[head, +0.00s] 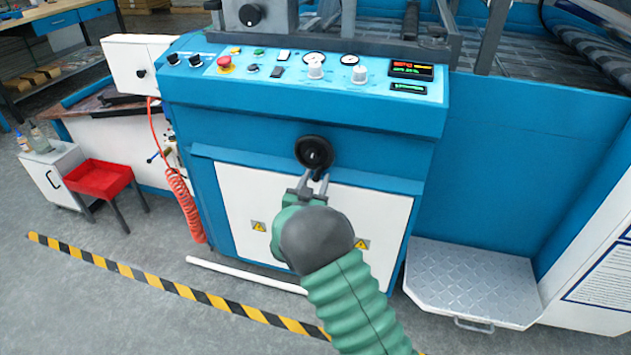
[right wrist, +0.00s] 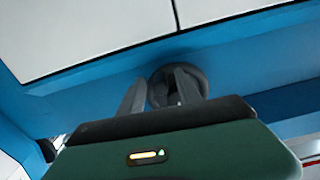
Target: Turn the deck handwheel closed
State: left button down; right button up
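The deck handwheel (head: 313,153) is a small black wheel on the blue front of the machine, above the white door panels. A dark knob shows at its lower edge. My right gripper (head: 315,180) is just below and in front of it, fingers pointing up at its lower edge. In the right wrist view the two fingers (right wrist: 160,88) stand apart, with the dark round handwheel (right wrist: 196,78) behind and between their tips. I cannot tell whether either finger touches it. My left gripper is not in view.
A control panel (head: 300,68) with knobs, gauges and a red button lies above the handwheel. A metal step (head: 474,280) is at lower right. A red tray (head: 98,179) and a coiled red hose (head: 184,205) are at left. Striped floor tape (head: 170,287) runs in front.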

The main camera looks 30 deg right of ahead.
grip_shut()
jog(key=shift+w+f, duration=0.1)
